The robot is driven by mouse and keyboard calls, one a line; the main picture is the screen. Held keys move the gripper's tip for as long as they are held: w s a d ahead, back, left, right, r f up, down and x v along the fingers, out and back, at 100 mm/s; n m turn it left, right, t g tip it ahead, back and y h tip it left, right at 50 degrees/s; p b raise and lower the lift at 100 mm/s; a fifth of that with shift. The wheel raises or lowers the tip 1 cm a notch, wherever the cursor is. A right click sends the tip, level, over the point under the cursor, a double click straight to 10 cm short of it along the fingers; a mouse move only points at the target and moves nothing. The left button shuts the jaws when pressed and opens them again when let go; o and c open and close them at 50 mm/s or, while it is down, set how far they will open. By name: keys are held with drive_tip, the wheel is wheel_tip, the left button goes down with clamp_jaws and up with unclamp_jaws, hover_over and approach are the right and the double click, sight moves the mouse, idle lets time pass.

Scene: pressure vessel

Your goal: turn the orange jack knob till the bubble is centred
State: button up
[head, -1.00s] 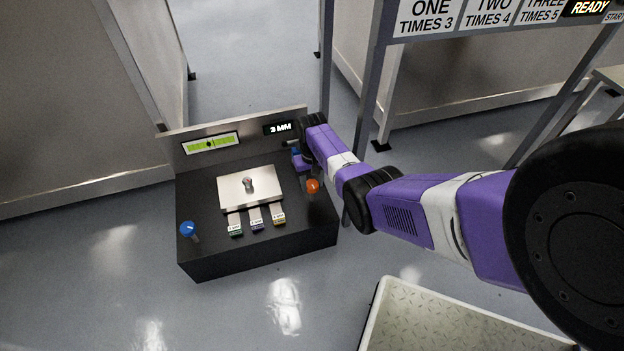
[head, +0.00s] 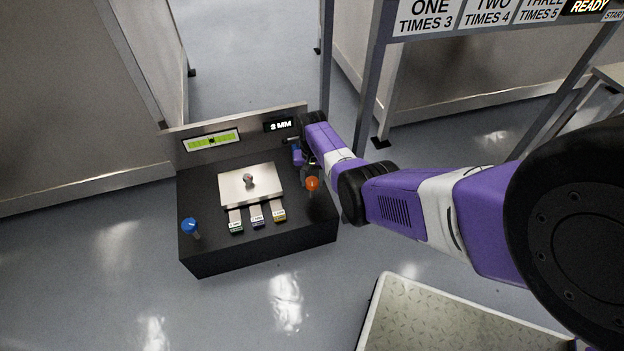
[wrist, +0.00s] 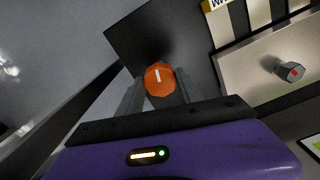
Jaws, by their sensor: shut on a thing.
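The orange jack knob (head: 312,184) stands at the right side of the black bench unit (head: 220,248). In the wrist view the knob (wrist: 160,79) shows a white mark on top and sits between the two grey fingers. My gripper (wrist: 158,86) is shut on it. In the head view my gripper (head: 306,176) is partly hidden behind the arm. The green level display (head: 211,140) on the back panel has a dark mark near its middle; whether it is exactly centred is too small to tell.
A blue knob (head: 190,225) stands at the front left of the unit. A pale plate (head: 235,189) with a small post lies in the middle, with several labelled tabs before it. A small readout (head: 280,126) shows a value in MM. A treaded platform (head: 440,320) lies front right.

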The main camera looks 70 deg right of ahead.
drive_tip(key=o, duration=1.4)
drive_tip(key=shift+c, duration=0.2)
wheel_tip(320, 180, up, 8)
drive_tip(key=p, duration=0.4)
drive_tip(key=shift+f, duration=0.1)
